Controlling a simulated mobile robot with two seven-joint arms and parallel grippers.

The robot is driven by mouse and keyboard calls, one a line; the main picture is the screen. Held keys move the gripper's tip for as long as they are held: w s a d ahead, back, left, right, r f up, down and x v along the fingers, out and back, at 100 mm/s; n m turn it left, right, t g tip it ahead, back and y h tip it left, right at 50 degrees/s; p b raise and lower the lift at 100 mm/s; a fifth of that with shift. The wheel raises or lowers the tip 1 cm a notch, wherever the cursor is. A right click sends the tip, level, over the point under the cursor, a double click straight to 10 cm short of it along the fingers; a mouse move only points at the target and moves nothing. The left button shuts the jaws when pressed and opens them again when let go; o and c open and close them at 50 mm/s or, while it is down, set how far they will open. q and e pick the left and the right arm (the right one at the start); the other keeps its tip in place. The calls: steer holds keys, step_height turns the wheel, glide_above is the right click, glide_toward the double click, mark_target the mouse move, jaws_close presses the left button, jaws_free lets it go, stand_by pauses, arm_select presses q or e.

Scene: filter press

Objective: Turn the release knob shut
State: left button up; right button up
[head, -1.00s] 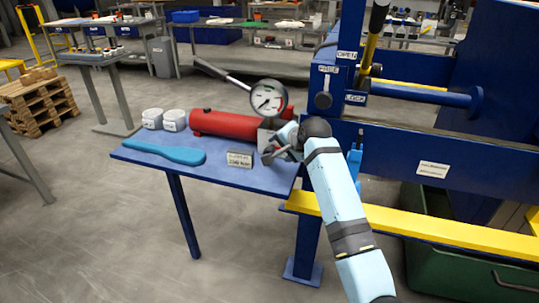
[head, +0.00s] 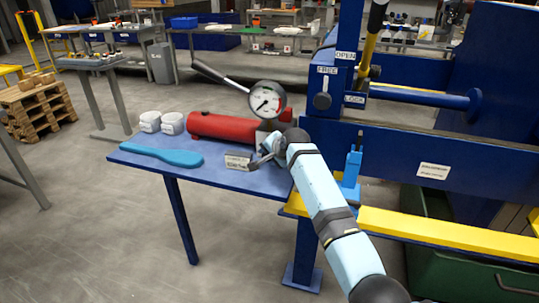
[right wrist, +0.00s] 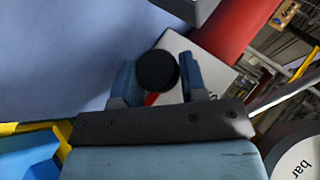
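The black round release knob (right wrist: 157,70) shows in the right wrist view, in front of a pale block at the end of the red pump cylinder (head: 222,127). My right gripper (right wrist: 158,84) is open, with one blue-grey finger on each side of the knob. A narrow gap seems to show on both sides, so I cannot confirm contact. In the head view my right gripper (head: 264,155) is at the cylinder's right end, and its hand and arm hide the knob. My left gripper is not in view.
A pressure gauge (head: 267,99) stands above the cylinder with a pump lever (head: 215,75) beside it. The press frame (head: 385,150) is to the right.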

steer(key=shift+c, duration=1.3)
steer(key=shift+r+h+p, duration=0.3)
steer(key=shift+p, duration=0.65)
steer(key=p, duration=0.3)
steer(key=shift+r+n+g+h, duration=0.2)
steer(key=shift+n+g+h, duration=0.1)
steer(key=shift+g, duration=0.1)
steer(key=shift+a+h+p, duration=0.1)
steer(key=shift+h+p, duration=0.6)
steer(key=shift+p, duration=0.5)
steer(key=shift+f+n+g+h+p, duration=0.2)
steer(key=shift+n+g+h+p, duration=0.1)
steer(key=shift+g+h+p, duration=0.25)
steer(key=shift+a+f+h, duration=0.1)
steer(key=shift+f+h, duration=0.05)
steer(key=shift+h, duration=0.4)
steer(key=shift+n+g+h, duration=0.25)
steer(key=shift+n+h, duration=0.05)
steer(key=shift+h, duration=0.2)
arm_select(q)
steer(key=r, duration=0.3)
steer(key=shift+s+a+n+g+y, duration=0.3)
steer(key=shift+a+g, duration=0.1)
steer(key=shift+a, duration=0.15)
